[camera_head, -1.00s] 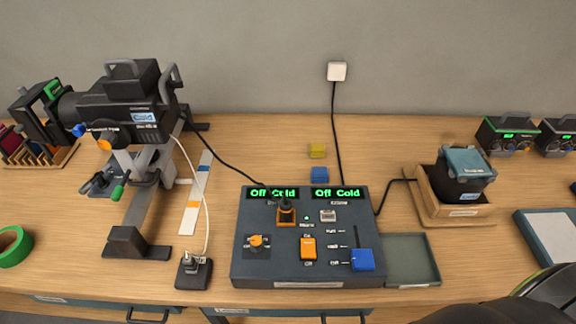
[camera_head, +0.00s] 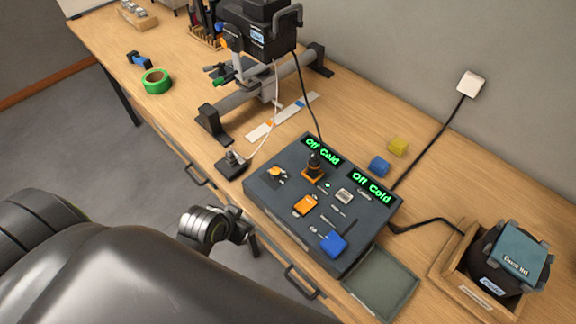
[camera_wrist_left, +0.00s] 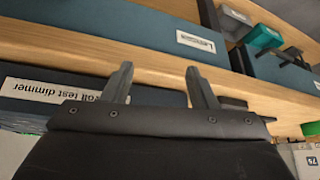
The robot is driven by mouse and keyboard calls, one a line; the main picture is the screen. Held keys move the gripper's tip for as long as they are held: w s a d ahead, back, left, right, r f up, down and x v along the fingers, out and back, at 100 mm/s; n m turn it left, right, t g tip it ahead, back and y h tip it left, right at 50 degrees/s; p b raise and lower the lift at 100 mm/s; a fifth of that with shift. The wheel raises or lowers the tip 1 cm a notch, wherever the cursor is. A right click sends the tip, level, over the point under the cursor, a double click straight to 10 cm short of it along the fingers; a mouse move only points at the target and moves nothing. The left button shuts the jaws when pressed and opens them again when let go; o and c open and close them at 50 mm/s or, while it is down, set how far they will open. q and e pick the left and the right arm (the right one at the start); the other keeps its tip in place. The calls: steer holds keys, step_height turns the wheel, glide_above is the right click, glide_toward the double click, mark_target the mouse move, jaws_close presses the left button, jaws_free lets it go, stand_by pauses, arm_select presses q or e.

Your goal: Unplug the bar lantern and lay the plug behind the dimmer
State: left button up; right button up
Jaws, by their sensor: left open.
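The lantern (camera_head: 262,35) is a black spotlight on a stand at the back of the bench. Its black cable runs down to a black plug (camera_head: 314,160) standing upright in an orange socket on the dimmer (camera_head: 290,215). The dimmer is a dark box whose two green displays read Off Cold. My left gripper (camera_head: 248,240) is low, in front of the bench's front edge and apart from the dimmer and plug. In the left wrist view its two fingers (camera_wrist_left: 160,75) are open with nothing between them. My right gripper is out of view.
A white cable leads to a small black box (camera_head: 231,165) left of the dimmer. Yellow (camera_head: 398,146) and blue (camera_head: 379,166) blocks lie behind the dimmer. A shallow tray (camera_head: 405,292) and a boxed second lantern (camera_head: 520,262) stand right. Drawer handles (camera_head: 300,284) jut from the front.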

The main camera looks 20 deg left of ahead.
arm_select(q)
step_height(320, 180, up, 5)
steer(key=m+t+h, duration=0.3)
steer(key=t+h, duration=0.1)
steer(key=t, duration=0.1)
glide_toward(310, 166)
steer(key=w, duration=0.1)
steer(key=shift+w+d+f+b, duration=0.35)
steer(key=shift+w+f, duration=0.1)
steer(key=shift+f, duration=0.25)
steer(key=b+x, duration=0.3)
steer(key=shift+w+d+f, duration=0.1)
steer(key=shift+w+f, duration=0.05)
steer(key=shift+f, duration=0.15)
steer(key=shift+x, duration=2.05)
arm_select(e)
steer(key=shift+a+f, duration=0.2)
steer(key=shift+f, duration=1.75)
arm_select(q)
steer(key=shift+w+r, duration=0.1)
steer(key=shift+w, duration=0.05)
